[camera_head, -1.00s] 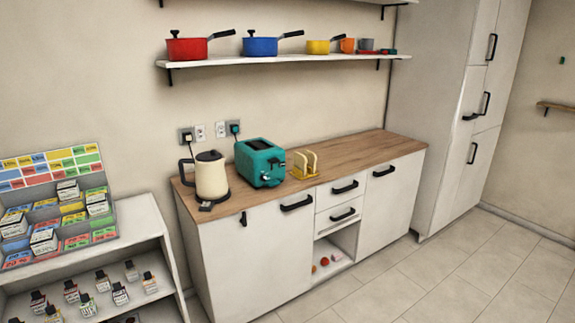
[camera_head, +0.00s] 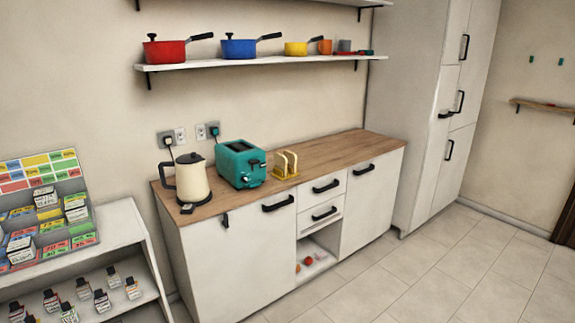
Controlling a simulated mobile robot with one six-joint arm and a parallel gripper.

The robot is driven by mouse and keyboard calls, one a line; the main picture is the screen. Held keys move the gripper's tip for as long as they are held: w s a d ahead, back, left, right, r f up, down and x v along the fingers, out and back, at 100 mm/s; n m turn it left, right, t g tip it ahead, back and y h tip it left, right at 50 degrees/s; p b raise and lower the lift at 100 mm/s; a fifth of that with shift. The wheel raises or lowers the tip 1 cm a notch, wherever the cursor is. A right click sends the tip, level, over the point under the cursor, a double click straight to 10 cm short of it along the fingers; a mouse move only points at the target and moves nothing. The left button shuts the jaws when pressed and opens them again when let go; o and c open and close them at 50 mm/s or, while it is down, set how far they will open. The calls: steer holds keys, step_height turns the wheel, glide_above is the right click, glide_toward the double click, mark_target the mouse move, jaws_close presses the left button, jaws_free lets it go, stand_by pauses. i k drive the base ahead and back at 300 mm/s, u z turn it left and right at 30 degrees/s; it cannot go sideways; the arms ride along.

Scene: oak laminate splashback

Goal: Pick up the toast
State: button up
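Slices of toast (camera_head: 286,162) stand upright in a small yellow rack (camera_head: 284,175) on the wooden counter (camera_head: 330,152). The rack is just right of the teal toaster (camera_head: 241,164). The slots of the toaster are too small to show whether anything is in them. My gripper is not in the head view.
A cream kettle (camera_head: 191,181) stands on the counter left of the toaster. A wall shelf (camera_head: 255,62) with pots hangs above. A display rack (camera_head: 95,235) with small bottles and boxes stands at lower left. The counter's right part and the tiled floor (camera_head: 420,275) are clear.

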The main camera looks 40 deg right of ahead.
mark_target(292, 158)
steer(key=z, duration=0.05)
steer(key=i, duration=1)
steer(key=u, duration=0.05)
